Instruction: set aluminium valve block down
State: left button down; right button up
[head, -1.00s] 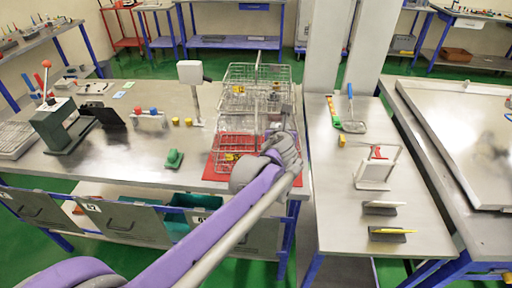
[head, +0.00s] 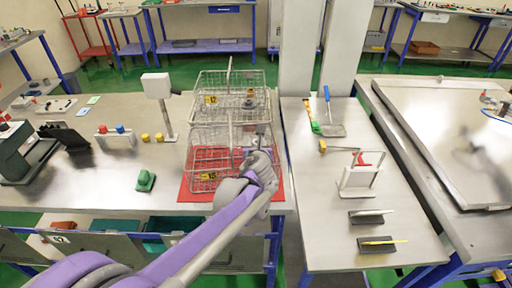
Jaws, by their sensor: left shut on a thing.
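My left gripper (head: 263,158) is at the right front part of the front wire basket (head: 208,172), which has a yellow tag. The gripper is shut, with my own wrist in front of its fingertips. The aluminium valve block cannot be made out; what the jaws hold is hidden behind the wrist. The front basket stands on a red mat (head: 194,193). I cannot tell whether the gripper is inside the basket or above its rim. My right gripper is not in view.
A second wire basket (head: 210,83) with a yellow tag stands behind. Left are a green part (head: 146,180), a grey post with a box head (head: 157,87) and two yellow pieces. A side bench (head: 330,225) holds a white stand (head: 359,180) and tools.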

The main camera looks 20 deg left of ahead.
pick_arm(q)
jog(key=shift+f, duration=0.75)
jog(key=shift+f+b, duration=0.45)
jog(key=shift+f, duration=0.1)
jog(key=shift+f, duration=0.1)
jog(key=c, duration=0.5)
grip_release()
